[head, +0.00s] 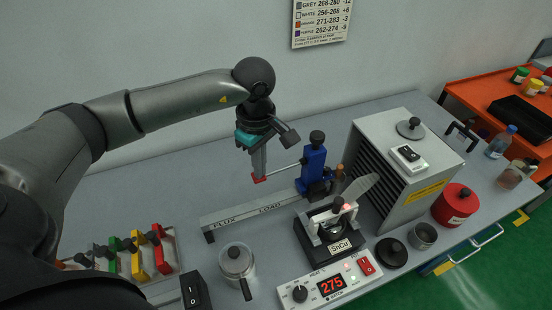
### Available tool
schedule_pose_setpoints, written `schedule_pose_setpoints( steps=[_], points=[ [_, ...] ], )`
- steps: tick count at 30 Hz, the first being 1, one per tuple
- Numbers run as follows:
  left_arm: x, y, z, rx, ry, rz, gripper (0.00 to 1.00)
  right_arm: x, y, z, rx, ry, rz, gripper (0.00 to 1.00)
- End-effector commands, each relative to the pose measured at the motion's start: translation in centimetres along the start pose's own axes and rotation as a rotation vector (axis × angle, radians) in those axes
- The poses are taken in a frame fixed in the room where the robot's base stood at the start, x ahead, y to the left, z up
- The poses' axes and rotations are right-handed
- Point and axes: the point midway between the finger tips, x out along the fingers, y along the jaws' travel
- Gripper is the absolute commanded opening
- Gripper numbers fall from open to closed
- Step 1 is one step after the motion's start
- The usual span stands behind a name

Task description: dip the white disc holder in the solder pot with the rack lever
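My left gripper (260,174) points down at the thin metal rack lever (282,170). Its fingertips are at the lever's red end, seen edge-on, so I cannot tell whether they are closed on it. The lever runs to the blue rack head (314,165) on its post. The solder pot (338,248), labelled SnCu, stands to the right of the "FLUX / LOAD" rail (248,207). A pale flat plate (361,188) leans above the pot. I cannot tell which part is the white disc holder. My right gripper is not in view.
The heater controller (331,285) reads 275. A grey vented box (424,178) stands right of the pot, with a red canister (455,204) beyond it. The back left bench is clear.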

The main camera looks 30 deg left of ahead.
Motion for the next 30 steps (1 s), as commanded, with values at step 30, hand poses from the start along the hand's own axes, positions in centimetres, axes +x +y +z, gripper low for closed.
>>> schedule_pose_setpoints(
  steps=[30],
  points=[
    [-6.4, 0.0, 0.0, -0.001, 0.0, 0.002, 0.0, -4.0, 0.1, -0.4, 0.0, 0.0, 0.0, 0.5]
  ],
)
